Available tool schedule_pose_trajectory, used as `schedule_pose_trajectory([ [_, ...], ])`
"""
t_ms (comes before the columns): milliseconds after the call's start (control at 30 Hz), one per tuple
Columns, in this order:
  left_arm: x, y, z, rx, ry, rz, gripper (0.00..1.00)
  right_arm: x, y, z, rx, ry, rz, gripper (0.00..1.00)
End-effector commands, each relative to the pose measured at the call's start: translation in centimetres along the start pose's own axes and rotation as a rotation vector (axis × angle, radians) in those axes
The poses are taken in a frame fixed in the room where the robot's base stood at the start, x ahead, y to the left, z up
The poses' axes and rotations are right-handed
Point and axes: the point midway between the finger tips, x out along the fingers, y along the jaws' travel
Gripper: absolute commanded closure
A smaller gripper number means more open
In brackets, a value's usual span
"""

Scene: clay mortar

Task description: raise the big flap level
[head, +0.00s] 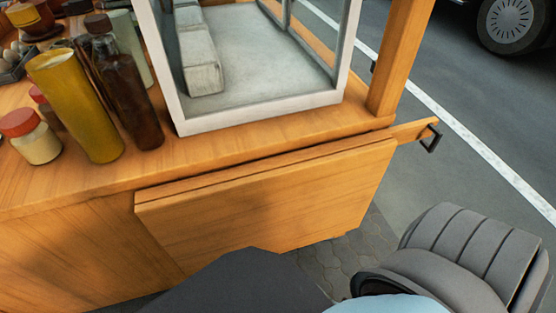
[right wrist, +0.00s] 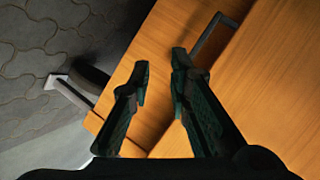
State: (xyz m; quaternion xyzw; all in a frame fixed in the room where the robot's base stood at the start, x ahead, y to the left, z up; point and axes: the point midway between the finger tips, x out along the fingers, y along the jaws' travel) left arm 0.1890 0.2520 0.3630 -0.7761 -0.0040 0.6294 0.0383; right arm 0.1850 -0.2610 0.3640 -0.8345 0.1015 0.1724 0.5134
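The big flap (head: 270,205) is a light wooden panel hanging down, tilted, from the cart's front edge below the counter in the head view. The right wrist view shows wooden panels close up; I cannot tell for sure which one is the flap. My right gripper (right wrist: 160,64) is open, with a clear gap between its two dark fingers. It is over the orange wood, with nothing between the fingertips; whether they touch it I cannot tell. Neither gripper shows in the head view, and my left gripper is in no view.
The wooden counter (head: 90,180) holds bottles, a yellow cylinder (head: 75,105), a red-lidded jar (head: 30,137) and a white-framed glass case (head: 255,114). A dark metal bracket (head: 431,140) juts from its right end. A grey ribbed shape (head: 470,250) stands at lower right.

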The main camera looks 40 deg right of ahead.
Motion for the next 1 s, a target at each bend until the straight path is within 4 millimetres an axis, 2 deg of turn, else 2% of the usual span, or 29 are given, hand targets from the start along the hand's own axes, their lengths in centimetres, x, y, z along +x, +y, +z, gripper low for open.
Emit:
schedule_pose_trajectory([
  [33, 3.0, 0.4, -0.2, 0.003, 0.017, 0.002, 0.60, 1.4, 2.3, 1.3, 0.111, 0.028, -0.097, 0.82],
  [100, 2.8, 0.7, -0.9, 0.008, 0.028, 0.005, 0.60, 1.3, 1.6, 1.2, 0.260, 0.048, -0.230, 0.82],
  [200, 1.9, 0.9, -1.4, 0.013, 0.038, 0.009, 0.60, 0.6, 0.6, 0.9, 0.394, 0.049, -0.356, 0.82],
  [367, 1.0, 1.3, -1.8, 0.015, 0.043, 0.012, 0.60, 1.0, -0.9, 0.3, 0.454, 0.045, -0.416, 0.82],
  [467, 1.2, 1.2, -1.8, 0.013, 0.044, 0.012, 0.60, 2.8, -2.0, -0.1, 0.453, 0.047, -0.417, 0.82],
  [600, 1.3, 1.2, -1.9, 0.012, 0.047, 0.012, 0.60, 6.6, -3.4, -0.7, 0.452, 0.048, -0.416, 0.82],
  [800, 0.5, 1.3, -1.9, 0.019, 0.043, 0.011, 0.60, 11.3, -5.2, -1.3, 0.451, 0.048, -0.413, 0.82],
  [1000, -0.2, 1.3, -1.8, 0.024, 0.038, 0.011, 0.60, 13.1, -6.0, -1.6, 0.451, 0.047, -0.411, 0.82],
])
